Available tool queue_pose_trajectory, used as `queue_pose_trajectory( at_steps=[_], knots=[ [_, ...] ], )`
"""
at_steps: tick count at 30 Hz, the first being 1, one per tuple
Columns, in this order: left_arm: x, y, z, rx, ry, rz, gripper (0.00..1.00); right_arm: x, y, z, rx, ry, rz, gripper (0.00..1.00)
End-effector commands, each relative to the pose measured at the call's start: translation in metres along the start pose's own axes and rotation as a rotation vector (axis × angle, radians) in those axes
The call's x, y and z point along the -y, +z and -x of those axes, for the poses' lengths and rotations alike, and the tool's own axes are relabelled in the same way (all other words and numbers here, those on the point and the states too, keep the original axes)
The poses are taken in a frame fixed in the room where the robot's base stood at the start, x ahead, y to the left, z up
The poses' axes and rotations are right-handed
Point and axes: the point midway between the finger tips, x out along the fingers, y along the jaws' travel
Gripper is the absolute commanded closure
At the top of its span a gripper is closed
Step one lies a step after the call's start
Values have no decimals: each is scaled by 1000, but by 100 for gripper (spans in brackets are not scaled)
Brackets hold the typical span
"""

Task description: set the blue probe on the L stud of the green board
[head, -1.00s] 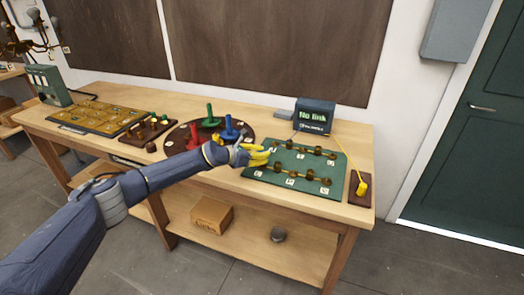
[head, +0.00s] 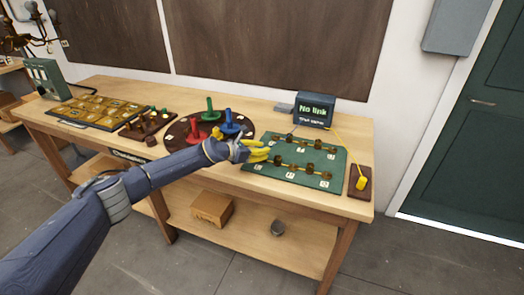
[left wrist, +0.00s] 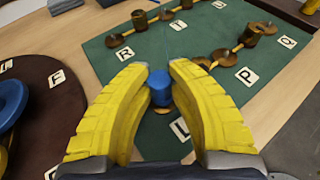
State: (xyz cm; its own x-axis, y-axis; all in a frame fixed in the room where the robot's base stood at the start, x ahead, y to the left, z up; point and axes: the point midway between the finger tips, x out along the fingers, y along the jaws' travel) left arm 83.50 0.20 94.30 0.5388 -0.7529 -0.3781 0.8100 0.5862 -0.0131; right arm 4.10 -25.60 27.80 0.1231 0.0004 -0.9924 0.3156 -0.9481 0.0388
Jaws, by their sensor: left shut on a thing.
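My left gripper (head: 262,152) is over the near left corner of the green board (head: 330,160). In the left wrist view its yellow fingers (left wrist: 160,82) are shut on the blue probe (left wrist: 160,90), whose round top shows between the fingertips. A bit of brass shows just below the probe, beside the L label (left wrist: 180,128). I cannot tell whether the probe touches the stud there. The probe does not show clearly in the head view. My right gripper is not in view.
A monitor (head: 315,110) reading "No link" stands behind the board. A yellow plug (head: 361,183) on a small brown block is at the right. A round brown disc (head: 178,132) with red, green and blue pieces is left of the board. Other brass studs stand on the board.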

Motion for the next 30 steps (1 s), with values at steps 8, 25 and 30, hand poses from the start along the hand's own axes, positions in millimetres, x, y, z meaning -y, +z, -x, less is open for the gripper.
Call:
queue_pose_trajectory(
  at_steps=[8, 25, 30],
  knots=[
    [0, -4, -2, 0, 0, 0, 100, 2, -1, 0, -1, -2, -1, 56],
    [0, -8, -4, 0, 0, 0, 54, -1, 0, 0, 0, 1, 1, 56],
    [0, -8, -3, 0, 0, 0, 54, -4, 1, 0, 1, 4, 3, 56]
  ],
)
